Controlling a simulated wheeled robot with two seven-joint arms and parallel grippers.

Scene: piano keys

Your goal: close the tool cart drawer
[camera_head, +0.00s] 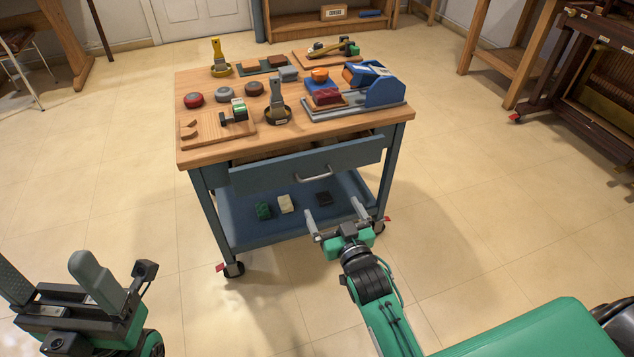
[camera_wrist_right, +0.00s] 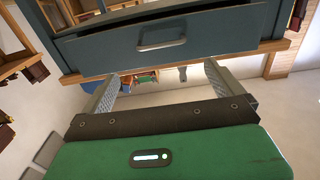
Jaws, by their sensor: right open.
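The tool cart (camera_head: 187,152) has a wooden top and a blue-grey frame. Its drawer (camera_head: 262,178) is partly pulled out, with a dark gap behind its front panel. The metal drawer handle (camera_head: 315,176) is at the middle of that panel. The handle also shows in the right wrist view (camera_wrist_right: 161,45). My right gripper (camera_head: 333,209) is open and empty, in front of the drawer and below the handle in the picture, apart from it. Its two spread fingers show in the right wrist view (camera_wrist_right: 160,80). My left gripper (camera_head: 45,262) is open and empty at the lower left, away from the cart.
The cart top holds tape dispensers, brushes, round tins and a blue tool (camera_head: 385,92). The lower shelf (camera_head: 240,211) holds a green block (camera_head: 263,211), a cream block (camera_head: 285,204) and a dark block (camera_head: 323,198). Red-tabbed casters (camera_head: 233,269) stand below. The surrounding floor is clear.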

